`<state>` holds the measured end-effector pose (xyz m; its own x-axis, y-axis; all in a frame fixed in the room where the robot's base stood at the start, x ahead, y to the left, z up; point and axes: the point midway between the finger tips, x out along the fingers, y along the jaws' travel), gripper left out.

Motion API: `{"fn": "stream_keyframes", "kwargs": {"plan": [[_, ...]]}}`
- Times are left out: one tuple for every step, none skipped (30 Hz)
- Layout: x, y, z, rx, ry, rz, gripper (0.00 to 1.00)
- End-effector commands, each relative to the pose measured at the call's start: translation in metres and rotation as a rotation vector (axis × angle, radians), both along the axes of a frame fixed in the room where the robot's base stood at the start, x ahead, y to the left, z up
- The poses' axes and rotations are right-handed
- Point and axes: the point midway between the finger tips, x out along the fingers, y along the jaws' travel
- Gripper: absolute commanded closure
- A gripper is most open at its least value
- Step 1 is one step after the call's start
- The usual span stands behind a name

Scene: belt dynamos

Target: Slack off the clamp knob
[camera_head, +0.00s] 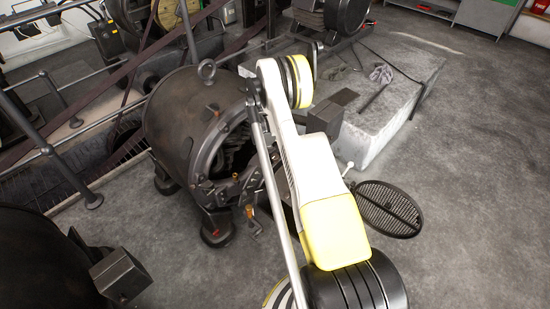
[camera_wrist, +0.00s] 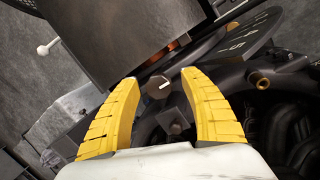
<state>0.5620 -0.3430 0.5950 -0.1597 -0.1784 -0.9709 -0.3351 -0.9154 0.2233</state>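A small round dark knob (camera_wrist: 158,87) with a pale line on its face shows in the wrist view; it looks like the clamp knob. My gripper (camera_wrist: 160,80) is open, its two yellow fingers on either side of the knob. I see no contact; the depth gap is hard to judge. A dark plate with white scale marks (camera_wrist: 240,42) lies just beyond, to the right. In the head view the dark dynamo (camera_head: 175,120) stands left of my arm. My arm hides the knob and my gripper there.
A grey box-like block (camera_wrist: 95,40) fills the wrist view's top. A white-tipped lever (camera_wrist: 44,49) is at its left. In the head view a round slotted grate-like disc (camera_head: 390,208) is right of my arm, near a concrete plinth (camera_head: 400,100). Open floor lies right.

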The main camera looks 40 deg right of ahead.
Motion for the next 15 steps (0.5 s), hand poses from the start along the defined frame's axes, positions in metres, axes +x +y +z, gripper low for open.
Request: {"fn": "stream_keyframes", "kwargs": {"plan": [[0.0,0.0,0.0,0.0,0.0,0.0,0.48],[0.0,0.0,0.0,0.0,0.0,0.0,0.48],[0.0,0.0,0.002,0.0,0.0,0.0,0.48],[0.0,0.0,0.003,0.0,0.0,0.0,0.48],[0.001,0.001,0.006,0.0,0.0,0.0,0.48],[0.002,0.002,0.01,0.0,0.0,0.0,0.48],[0.002,0.003,0.015,0.0,0.0,0.0,0.48],[0.003,0.004,0.02,0.0,0.0,0.0,0.48],[0.004,0.005,0.028,0.0,0.0,0.0,0.48],[0.006,0.006,0.034,0.0,0.0,0.001,0.48],[0.007,0.008,0.041,0.0,0.0,0.001,0.48],[0.008,0.01,0.05,0.0,0.0,0.002,0.48],[0.009,0.011,0.057,0.0,0.0,0.002,0.48],[0.01,0.012,0.064,0.0,0.0,0.002,0.48],[0.012,0.014,0.072,0.0,0.0,0.002,0.48]]}}
